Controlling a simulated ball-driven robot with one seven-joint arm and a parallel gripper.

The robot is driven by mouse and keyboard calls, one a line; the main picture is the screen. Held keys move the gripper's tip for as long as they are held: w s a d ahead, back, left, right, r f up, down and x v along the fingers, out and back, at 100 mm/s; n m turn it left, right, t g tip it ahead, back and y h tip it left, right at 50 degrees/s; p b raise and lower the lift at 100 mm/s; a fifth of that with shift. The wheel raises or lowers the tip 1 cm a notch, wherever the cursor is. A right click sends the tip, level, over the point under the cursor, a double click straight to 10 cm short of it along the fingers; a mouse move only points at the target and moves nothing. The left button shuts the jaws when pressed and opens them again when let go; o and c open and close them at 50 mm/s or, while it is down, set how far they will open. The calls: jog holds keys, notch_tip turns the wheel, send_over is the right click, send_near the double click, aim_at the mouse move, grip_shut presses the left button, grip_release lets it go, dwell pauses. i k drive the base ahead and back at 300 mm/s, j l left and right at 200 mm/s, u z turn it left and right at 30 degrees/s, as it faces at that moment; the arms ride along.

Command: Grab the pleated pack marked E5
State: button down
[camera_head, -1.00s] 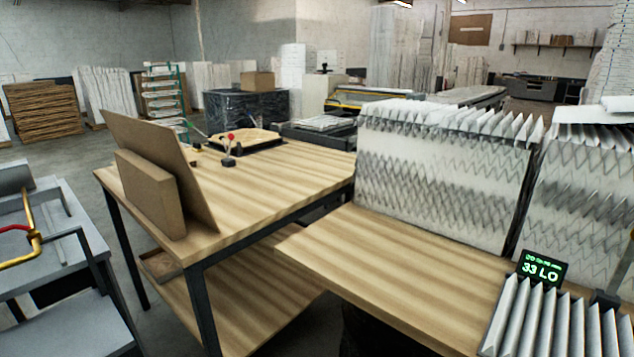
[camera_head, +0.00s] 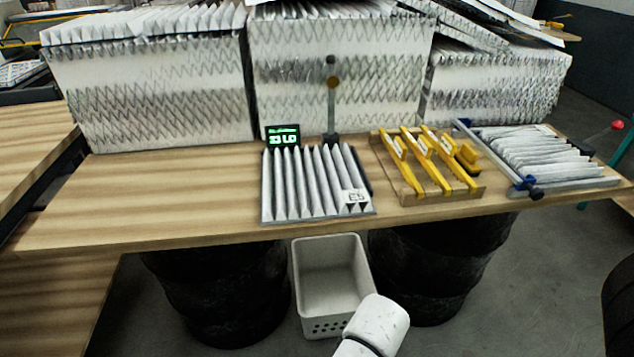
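A pleated pack (camera_head: 305,185) with white-grey folds lies on the wooden bench (camera_head: 170,200), near its front edge, left of the yellow tools. A white label reading E5 is at its front right corner. A small display with green characters (camera_head: 283,137) stands at its back left, and a post with a dark base (camera_head: 332,115) stands behind it. A second pleated pack (camera_head: 530,155) lies at the right end of the bench beside blue clamp bars; I cannot read a mark on it. My gripper is not in view.
Yellow-handled tools (camera_head: 425,160) lie on a wooden board between the two packs. Large pleated blocks (camera_head: 340,70) line the back of the bench. A white bin (camera_head: 330,275) and black-wrapped drums (camera_head: 215,295) are below. The bench's left part is clear.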

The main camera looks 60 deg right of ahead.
aim_at(349, 195)
jog(key=l+u, duration=0.3)
jog(key=l, duration=0.45)
jog(key=l+u, duration=0.3)
jog(key=l, duration=0.5)
jog(key=i, duration=0.05)
